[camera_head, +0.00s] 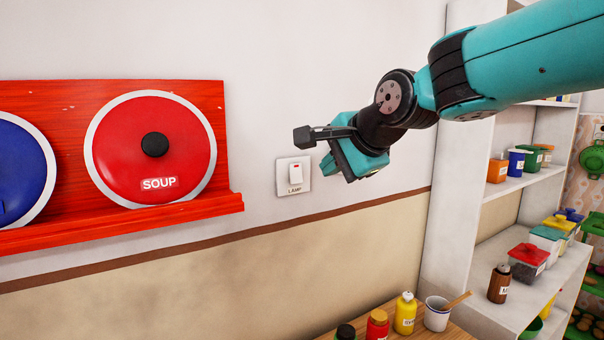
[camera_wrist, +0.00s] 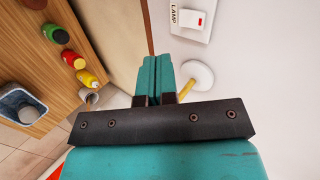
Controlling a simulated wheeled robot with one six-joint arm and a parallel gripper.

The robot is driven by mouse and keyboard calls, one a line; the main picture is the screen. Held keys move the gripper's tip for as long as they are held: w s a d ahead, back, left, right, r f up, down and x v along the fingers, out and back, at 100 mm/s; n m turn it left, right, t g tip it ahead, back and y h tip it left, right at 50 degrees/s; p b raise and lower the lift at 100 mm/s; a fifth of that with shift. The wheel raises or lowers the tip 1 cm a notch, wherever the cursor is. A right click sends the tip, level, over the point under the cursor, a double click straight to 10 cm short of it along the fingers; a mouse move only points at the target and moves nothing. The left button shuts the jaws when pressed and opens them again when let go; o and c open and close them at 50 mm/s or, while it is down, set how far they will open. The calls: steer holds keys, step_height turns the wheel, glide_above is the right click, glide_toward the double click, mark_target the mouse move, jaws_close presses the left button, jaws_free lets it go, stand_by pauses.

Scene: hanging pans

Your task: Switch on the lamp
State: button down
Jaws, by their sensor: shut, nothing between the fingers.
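The lamp switch is a white wall plate with a rocker (camera_head: 295,174) bearing a red mark, and "LAMP" is printed below it in the head view. It also shows at the top of the wrist view, where the rocker (camera_wrist: 197,20) is in clear sight. My gripper (camera_head: 327,162) is just right of the switch plate in the head view, apart from it in the picture. In the wrist view its teal fingers (camera_wrist: 157,66) are together and hold nothing. The switch lies beyond the fingertips, up and to the right. The exact gap to the wall cannot be told.
A red rack (camera_head: 228,170) with a red SOUP lid (camera_head: 185,130) is left of the switch. White shelves (camera_head: 445,200) stand right. Bottles and a mug (camera_head: 437,316) stand below. A white disc with a yellow stem (camera_wrist: 200,75) is near the fingers in the wrist view.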

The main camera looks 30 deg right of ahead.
steer(key=shift+w+d+r+m, duration=0.2)
steer(key=shift+d+r+m, duration=0.4)
steer(key=shift+d+m, duration=0.15)
steer(key=p, duration=0.3)
glide_toward(297, 181)
step_height(297, 181, down, 4)
steer(key=w, duration=0.3)
steer(key=w+p, duration=0.1)
steer(key=w, duration=0.1)
steer(key=shift+w+a+f+p, duration=0.15)
steer(key=shift+w+a+p, duration=0.05)
steer(key=shift+w+p, duration=0.1)
